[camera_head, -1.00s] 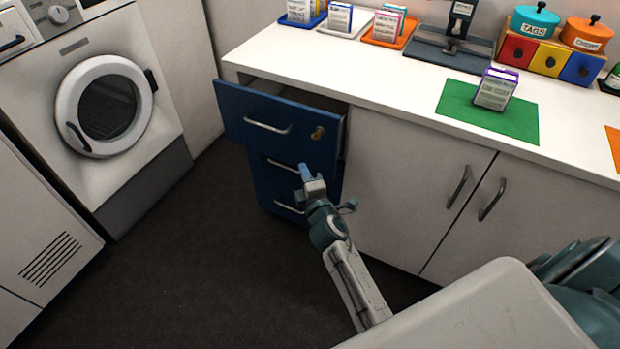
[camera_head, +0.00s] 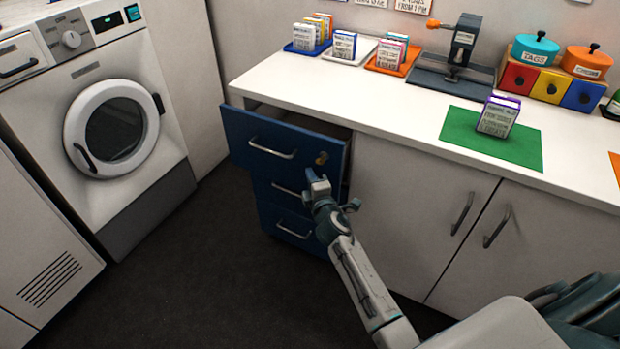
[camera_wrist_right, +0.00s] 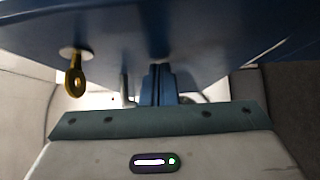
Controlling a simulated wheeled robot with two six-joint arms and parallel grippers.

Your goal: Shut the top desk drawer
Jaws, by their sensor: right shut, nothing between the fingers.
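The top desk drawer (camera_head: 250,143) has a blue front, a metal bar handle (camera_head: 272,150) and a brass key (camera_head: 321,158) in its lock. It stands pulled out from under the white counter. My right gripper (camera_head: 312,174) is shut and empty, just below the key at the front's lower right. In the right wrist view, its blue fingers (camera_wrist_right: 159,84) point at the blue drawer front (camera_wrist_right: 200,30), with the key (camera_wrist_right: 73,75) at left. I cannot tell whether the fingertips touch it. My left gripper is not in view.
Lower blue drawers (camera_head: 285,200) sit closed beneath. White cupboard doors (camera_head: 410,190) are to the right, and a washing machine (camera_head: 150,180) is at left. The dark floor (camera_head: 200,270) before the drawers is clear. Card boxes, trays and a green mat (camera_head: 460,130) lie on the counter (camera_head: 390,110).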

